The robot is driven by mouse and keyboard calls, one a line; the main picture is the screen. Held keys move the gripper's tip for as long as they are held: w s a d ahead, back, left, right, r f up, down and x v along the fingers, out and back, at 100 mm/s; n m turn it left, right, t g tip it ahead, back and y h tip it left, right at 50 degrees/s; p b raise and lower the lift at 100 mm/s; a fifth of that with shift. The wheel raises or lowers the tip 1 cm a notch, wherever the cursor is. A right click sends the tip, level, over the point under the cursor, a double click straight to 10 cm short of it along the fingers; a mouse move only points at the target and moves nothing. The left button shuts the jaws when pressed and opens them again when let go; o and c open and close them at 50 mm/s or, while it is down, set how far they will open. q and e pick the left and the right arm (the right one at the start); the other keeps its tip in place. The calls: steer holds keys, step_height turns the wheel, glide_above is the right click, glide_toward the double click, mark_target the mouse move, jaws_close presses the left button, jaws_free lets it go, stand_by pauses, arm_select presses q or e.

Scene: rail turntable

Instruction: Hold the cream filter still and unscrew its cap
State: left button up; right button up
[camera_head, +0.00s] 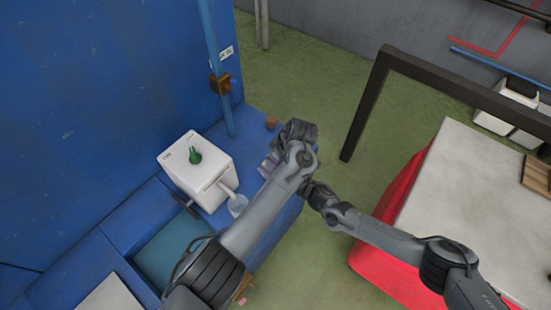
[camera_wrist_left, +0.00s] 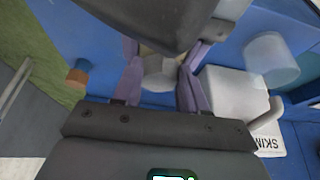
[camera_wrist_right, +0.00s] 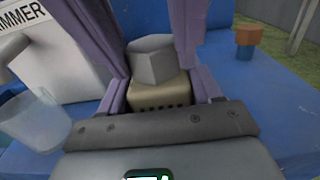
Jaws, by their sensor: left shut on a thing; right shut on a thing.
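The cream filter (camera_wrist_right: 157,95) stands upright in the right wrist view, with a faceted grey cap (camera_wrist_right: 150,58) on top. My right gripper (camera_wrist_right: 159,88) is shut on the cream body, one purple finger on each side. My left gripper (camera_wrist_left: 161,88) reaches in from the opposite side and is shut on the cap, which also shows between its fingers in the left wrist view (camera_wrist_left: 160,76). In the head view my arms hide most of the filter. I cannot tell how far the cap is turned.
A white skimmer box (camera_head: 190,168) with a green knob (camera_head: 195,156) stands left of the grippers, with a clear cup (camera_head: 237,204) beside it. A small orange-brown piece (camera_head: 270,121) sits nearby on the blue surface. A blue pipe (camera_head: 214,50) rises behind. A red-draped table (camera_head: 480,170) is at right.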

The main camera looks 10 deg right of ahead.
arm_select(q)
steer(key=o, duration=1.3)
steer(key=shift+o, duration=0.2)
steer(key=shift+r, duration=1.95)
steer(key=shift+s+a+m+h, duration=0.15)
steer(key=shift+m+h, duration=0.15)
steer(key=shift+m, duration=0.6)
steer(key=m, duration=0.2)
steer(key=m+t+h, duration=0.1)
steer(key=m, duration=0.1)
steer(key=shift+s+a, duration=0.1)
steer(key=shift+a, duration=0.1)
steer(key=m+h, duration=0.1)
steer(key=m, duration=0.1)
steer(key=m+h, duration=0.1)
steer(key=m, duration=0.3)
steer(key=shift+a+h, duration=0.4)
